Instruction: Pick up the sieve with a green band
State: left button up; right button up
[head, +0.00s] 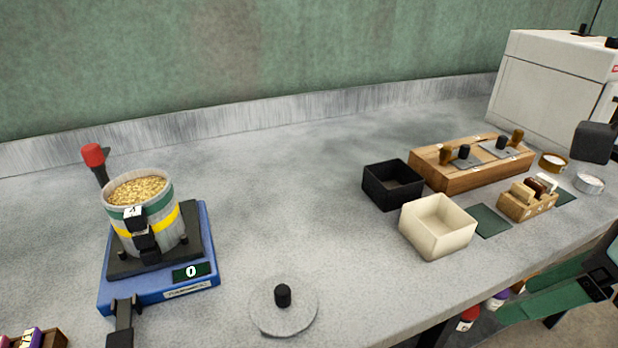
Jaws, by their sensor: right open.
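The sieve with a green band (160,203) is the upper ring of an upright stack in the head view, at the left. It is full of golden grain (138,190). A ring with a yellow band (168,222) sits directly under it. Black blocks stick out at the front of the stack, one with a white label. The stack stands on a blue device (150,290) with a display reading 0. My right gripper (545,288), green and black, is open at the lower right, beyond the counter's front edge and far from the sieve. My left gripper is not in view.
A red-tipped black lever (94,158) rises behind the stack; a black arm (122,322) projects in front. A round lid (262,314) lies right of the device. Black (378,192) and cream (425,240) boxes and a wooden block (455,181) stand further right. The middle counter is clear.

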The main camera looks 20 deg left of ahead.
aim_at(134, 198)
jog(key=u, duration=1.45)
